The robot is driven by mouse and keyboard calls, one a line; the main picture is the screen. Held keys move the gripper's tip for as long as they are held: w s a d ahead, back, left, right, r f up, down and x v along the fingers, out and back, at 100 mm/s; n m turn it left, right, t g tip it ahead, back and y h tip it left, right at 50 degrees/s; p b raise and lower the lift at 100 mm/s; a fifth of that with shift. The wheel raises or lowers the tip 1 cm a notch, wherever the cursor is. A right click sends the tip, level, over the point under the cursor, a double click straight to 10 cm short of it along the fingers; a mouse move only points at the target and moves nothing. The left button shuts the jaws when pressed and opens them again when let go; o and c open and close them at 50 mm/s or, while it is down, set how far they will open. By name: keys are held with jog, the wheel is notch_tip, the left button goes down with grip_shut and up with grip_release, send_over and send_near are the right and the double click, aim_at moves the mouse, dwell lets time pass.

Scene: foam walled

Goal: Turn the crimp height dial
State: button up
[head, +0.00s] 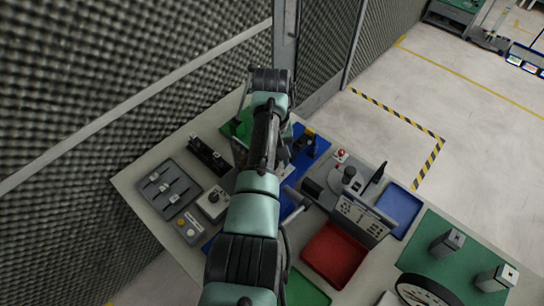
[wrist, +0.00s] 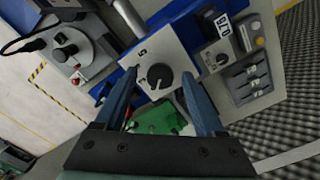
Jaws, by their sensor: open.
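A round black dial (wrist: 159,76) with a pointer sits on a pale square plate (wrist: 143,62) with printed marks in the wrist view. I take it to be the crimp height dial. My gripper (wrist: 159,74) is open, its two blue fingers on either side of the dial in the picture. I cannot tell whether the fingertips reach down around it; no contact shows. In the head view my arm covers the dial and most of the gripper.
A small box with a knob (head: 213,197) and a slider panel (head: 167,187) stand left on the bench. A grey machine with a round knob (head: 350,173), a red tray (head: 335,254) and a blue tray (head: 399,208) lie right. A foam wall (head: 120,70) rises behind.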

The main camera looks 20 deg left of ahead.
notch_tip(320, 180, up, 13)
jog(key=p, duration=0.1)
jog(key=shift+p, duration=0.4)
jog(key=shift+f, duration=0.1)
dwell(0.3)
